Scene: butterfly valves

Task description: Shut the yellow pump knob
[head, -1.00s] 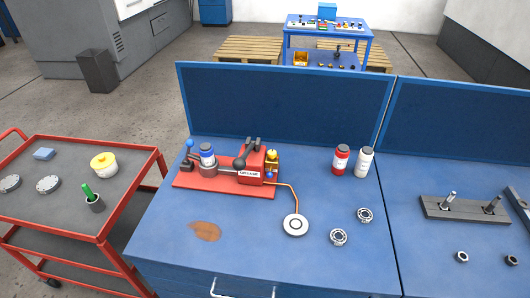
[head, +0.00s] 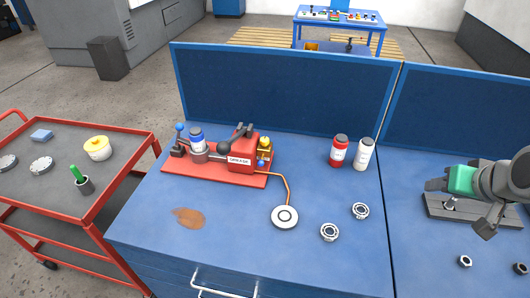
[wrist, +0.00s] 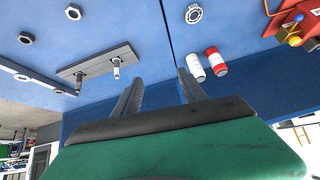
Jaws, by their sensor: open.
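The red grease pump (head: 241,158) stands on a red base plate at the back left of the blue bench. The small yellow knob (head: 264,142) is on the pump's right side, above a small blue knob (head: 262,162). How far the yellow knob is turned is too small to tell. In the wrist view the yellow knob (wrist: 295,41) shows at the upper right edge, beyond my fingers. My gripper (head: 460,205) is open and empty at the right of the head view, over the right bench, well apart from the pump. Its spread fingers (wrist: 158,82) also show in the wrist view.
A red bottle (head: 339,152) and a white bottle (head: 364,155) stand between pump and gripper. A hose runs from the pump to a round disc (head: 285,217). A grey block with pegs (head: 438,207) lies below my gripper. A blue back panel (head: 285,90) rises behind.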

